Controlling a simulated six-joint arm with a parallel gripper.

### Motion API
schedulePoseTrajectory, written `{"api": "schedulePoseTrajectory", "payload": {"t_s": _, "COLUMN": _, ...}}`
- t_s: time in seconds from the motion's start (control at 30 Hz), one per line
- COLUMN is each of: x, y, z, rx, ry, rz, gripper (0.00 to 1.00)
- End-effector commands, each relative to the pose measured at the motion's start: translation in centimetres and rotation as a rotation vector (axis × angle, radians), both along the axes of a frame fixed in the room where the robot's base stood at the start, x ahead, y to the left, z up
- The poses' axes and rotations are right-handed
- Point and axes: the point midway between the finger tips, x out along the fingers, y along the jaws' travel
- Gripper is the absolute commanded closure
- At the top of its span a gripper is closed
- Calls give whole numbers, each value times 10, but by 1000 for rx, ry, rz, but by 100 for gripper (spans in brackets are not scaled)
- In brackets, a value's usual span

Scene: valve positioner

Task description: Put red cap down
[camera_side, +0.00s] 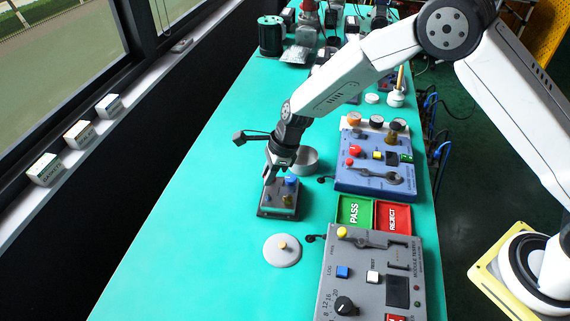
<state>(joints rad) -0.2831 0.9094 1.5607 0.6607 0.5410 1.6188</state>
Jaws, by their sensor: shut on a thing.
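My gripper (270,176) points down over the left side of a small dark grey valve positioner (278,211) on the teal bench. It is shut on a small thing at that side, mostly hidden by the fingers. I cannot make out its colour or whether it touches the positioner. A blue cap (291,181) and a brass-coloured fitting (287,199) show on the positioner's top, right of the fingers. No red cap can be made out clearly at the gripper. A red round knob (355,150) shows on the blue test box (372,182).
A grey round bowl (305,160) stands just behind the positioner. A grey disc lid with a knob (282,251) lies in front. Green PASS (354,211) and red REJECT (393,215) trays and a grey module tester (372,290) are to the right. The bench's left side is clear.

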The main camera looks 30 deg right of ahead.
Motion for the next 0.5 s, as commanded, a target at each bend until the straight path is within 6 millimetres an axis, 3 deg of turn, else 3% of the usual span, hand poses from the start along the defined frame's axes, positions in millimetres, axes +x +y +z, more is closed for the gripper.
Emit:
{"api": "schedulePoseTrajectory", "payload": {"t_s": 0.27, "x": 1, "y": -1, "z": 0, "rx": 0, "ry": 0, "rz": -7, "gripper": 100}}
{"api": "schedulePoseTrajectory", "payload": {"t_s": 0.5, "x": 13, "y": -18, "z": 3, "rx": -7, "ry": 2, "rz": -93, "gripper": 100}}
